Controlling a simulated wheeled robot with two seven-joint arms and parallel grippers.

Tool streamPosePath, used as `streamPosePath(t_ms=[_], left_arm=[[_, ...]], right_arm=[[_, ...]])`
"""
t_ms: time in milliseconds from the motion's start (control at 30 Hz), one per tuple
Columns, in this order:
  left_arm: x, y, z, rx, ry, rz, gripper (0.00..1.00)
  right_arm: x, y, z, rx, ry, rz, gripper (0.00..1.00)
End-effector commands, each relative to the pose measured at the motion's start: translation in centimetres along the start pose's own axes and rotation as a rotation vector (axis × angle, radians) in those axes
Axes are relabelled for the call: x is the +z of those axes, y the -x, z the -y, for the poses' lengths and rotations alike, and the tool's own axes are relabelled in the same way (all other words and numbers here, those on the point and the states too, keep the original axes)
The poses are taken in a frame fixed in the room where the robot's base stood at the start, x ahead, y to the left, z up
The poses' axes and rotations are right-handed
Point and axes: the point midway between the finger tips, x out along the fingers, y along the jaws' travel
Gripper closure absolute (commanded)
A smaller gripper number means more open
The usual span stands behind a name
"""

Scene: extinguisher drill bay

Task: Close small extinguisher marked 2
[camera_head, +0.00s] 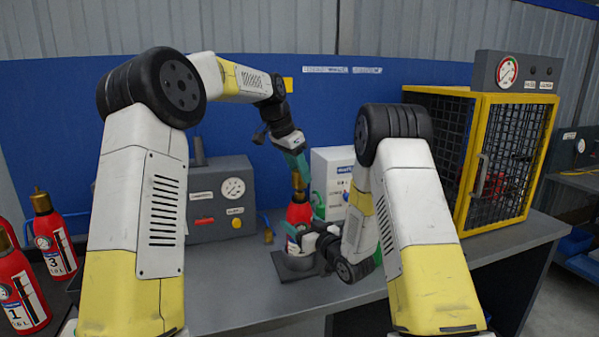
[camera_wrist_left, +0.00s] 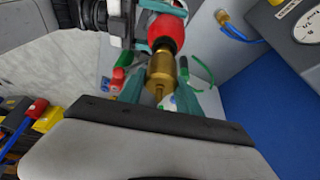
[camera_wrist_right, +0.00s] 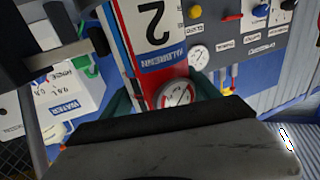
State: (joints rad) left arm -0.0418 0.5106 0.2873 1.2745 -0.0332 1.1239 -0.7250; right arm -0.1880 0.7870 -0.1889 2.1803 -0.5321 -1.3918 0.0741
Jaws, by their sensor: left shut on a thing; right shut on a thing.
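My right gripper (camera_wrist_right: 160,98) is shut on the red body, lower down and from the right. In the head view, my right gripper and wrist hide part of the body and label.
A grey panel box (camera_head: 222,198) with a gauge stands left of the extinguisher. A white box (camera_head: 332,178) stands close behind. A yellow-framed mesh cage (camera_head: 497,150) occupies the right. Red extinguishers marked 3 (camera_head: 54,240) and 1 (camera_head: 22,292) stand at far left.

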Motion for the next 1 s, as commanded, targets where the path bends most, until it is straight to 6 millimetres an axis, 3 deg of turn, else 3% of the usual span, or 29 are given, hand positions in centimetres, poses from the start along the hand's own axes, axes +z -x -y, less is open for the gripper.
streamPosePath(t_ms=[400, 1000], left_arm=[[0.7, -1.6, 0.0, 0.0, 0.0, 0.0, 1.0], [0.7, -1.7, 0.0, 0.0, 0.0, -0.001, 1.0]], right_arm=[[0.0, 0.0, -0.1, 0.001, 0.0, 0.0, 1.0], [0.0, 0.0, -0.1, 0.001, 0.0, 0.0, 1.0]])
